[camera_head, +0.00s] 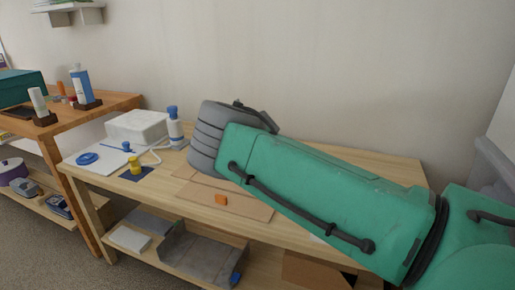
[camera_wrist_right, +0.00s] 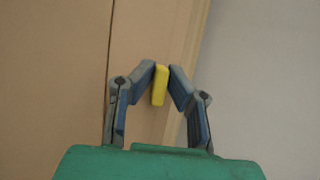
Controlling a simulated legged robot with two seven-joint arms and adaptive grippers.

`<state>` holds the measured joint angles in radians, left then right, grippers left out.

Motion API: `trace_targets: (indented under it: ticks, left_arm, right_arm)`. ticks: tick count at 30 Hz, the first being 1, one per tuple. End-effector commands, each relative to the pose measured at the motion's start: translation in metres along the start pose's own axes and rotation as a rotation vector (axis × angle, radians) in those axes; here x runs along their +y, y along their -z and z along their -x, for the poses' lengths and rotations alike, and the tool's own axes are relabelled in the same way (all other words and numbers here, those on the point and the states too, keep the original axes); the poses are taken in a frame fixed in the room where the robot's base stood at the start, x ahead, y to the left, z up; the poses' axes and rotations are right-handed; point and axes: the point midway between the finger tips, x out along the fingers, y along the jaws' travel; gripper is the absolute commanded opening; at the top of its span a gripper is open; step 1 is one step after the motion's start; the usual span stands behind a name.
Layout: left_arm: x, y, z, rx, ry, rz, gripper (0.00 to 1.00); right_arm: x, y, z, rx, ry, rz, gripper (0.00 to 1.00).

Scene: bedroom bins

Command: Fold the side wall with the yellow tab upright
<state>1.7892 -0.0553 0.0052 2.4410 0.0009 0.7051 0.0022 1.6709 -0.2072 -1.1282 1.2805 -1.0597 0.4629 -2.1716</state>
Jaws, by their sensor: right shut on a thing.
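The flat cardboard box blank (camera_head: 245,206) lies on the wooden table, with an orange tab (camera_head: 221,199) on its near flap. In the right wrist view, the side wall (camera_wrist_right: 135,45) is a brown panel beyond a dark crease, and the yellow tab (camera_wrist_right: 159,88) sticks out from it. My right gripper (camera_wrist_right: 162,76) has its two fingers closed on either side of the yellow tab. In the head view my green right arm hides the gripper, the yellow tab and that side wall, so the wall's tilt cannot be told. My left gripper is out of view.
On the table's left stand a white box (camera_head: 137,125), a blue-and-white bottle (camera_head: 174,126), a yellow-topped item (camera_head: 135,165) and a blue disc (camera_head: 87,158). A shelf below holds a grey bin (camera_head: 203,252). An orange wooden table (camera_head: 110,105) adjoins at left.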

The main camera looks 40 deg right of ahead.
Motion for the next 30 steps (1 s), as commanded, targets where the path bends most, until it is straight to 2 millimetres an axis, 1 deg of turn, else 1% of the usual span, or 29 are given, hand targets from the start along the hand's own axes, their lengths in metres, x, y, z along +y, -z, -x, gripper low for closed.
trace_targets:
  ticks: [1,11,20,21,22,23,30]
  left_arm:
    - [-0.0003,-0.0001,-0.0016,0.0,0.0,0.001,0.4]
    - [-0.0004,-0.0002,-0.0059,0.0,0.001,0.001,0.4]
    - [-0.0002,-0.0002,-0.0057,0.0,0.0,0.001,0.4]
    - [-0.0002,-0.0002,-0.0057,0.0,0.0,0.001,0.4]
    - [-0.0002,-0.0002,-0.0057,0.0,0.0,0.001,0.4]
    - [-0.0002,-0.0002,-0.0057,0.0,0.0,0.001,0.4]
    - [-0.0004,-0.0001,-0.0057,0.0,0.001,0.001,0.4]
  right_arm:
    - [0.0028,-0.0028,-0.0008,-0.004,0.0,0.003,0.0]
    - [0.0002,-0.0007,-0.0056,-0.006,0.018,0.006,0.0]
    - [-0.0002,-0.0017,-0.004,-0.004,0.02,0.008,0.0]
    - [-0.0001,-0.002,-0.0037,-0.004,0.02,0.009,0.18]
    - [-0.0001,-0.0022,-0.0035,-0.004,0.02,0.009,0.29]
    - [0.0,-0.0023,-0.0034,-0.004,0.02,0.009,0.31]
    - [0.0,-0.0017,-0.0044,-0.005,0.019,0.008,0.31]
